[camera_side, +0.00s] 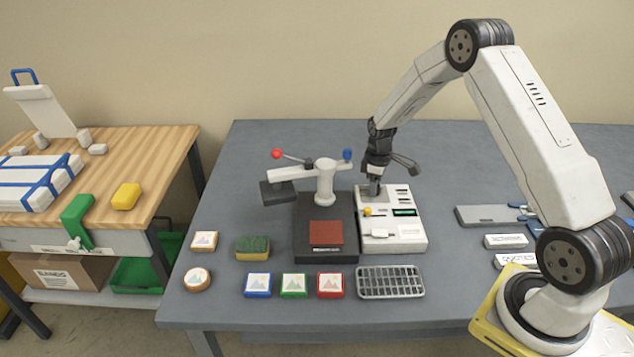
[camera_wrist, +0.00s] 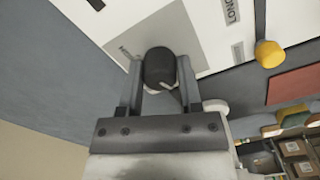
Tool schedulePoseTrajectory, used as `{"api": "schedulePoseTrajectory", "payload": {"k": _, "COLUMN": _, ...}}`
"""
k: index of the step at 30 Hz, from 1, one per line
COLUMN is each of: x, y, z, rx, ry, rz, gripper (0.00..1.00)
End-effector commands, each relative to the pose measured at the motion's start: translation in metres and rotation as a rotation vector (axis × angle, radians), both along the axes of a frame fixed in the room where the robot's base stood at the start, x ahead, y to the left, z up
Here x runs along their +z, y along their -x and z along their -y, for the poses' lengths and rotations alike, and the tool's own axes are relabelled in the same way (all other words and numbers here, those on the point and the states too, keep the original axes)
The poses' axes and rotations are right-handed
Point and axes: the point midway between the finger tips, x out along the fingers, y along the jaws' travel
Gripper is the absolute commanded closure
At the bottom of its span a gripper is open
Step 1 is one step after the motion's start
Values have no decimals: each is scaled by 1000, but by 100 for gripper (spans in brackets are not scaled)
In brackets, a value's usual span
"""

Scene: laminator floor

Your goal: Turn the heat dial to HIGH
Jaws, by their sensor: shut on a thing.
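The heat dial is a black round knob (camera_wrist: 160,66) on a grey patch of the white control box (camera_side: 408,236). My gripper (camera_side: 374,188) points down onto the box's back left part. In the wrist view its two fingers (camera_wrist: 160,88) stand on either side of the knob and are shut on it. In the side view the gripper hides the knob. Printing beside the knob is partly covered and too unclear to read, so I cannot tell the dial's setting.
A yellow button (camera_side: 367,212) and a green display (camera_side: 404,212) are on the box. Left of it stands a dark press (camera_side: 327,254) with a swing arm. A wire rack (camera_side: 390,282) lies in front. Several small picture blocks and a sponge (camera_side: 253,247) lie at left.

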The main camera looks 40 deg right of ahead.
Motion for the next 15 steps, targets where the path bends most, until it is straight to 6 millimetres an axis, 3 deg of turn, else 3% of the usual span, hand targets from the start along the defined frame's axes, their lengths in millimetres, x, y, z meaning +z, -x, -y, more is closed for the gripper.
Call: {"api": "schedulePoseTrajectory", "payload": {"k": 15, "x": 1, "y": 0, "z": 0, "rx": -236, "ry": 0, "rz": 0, "gripper": 100}}
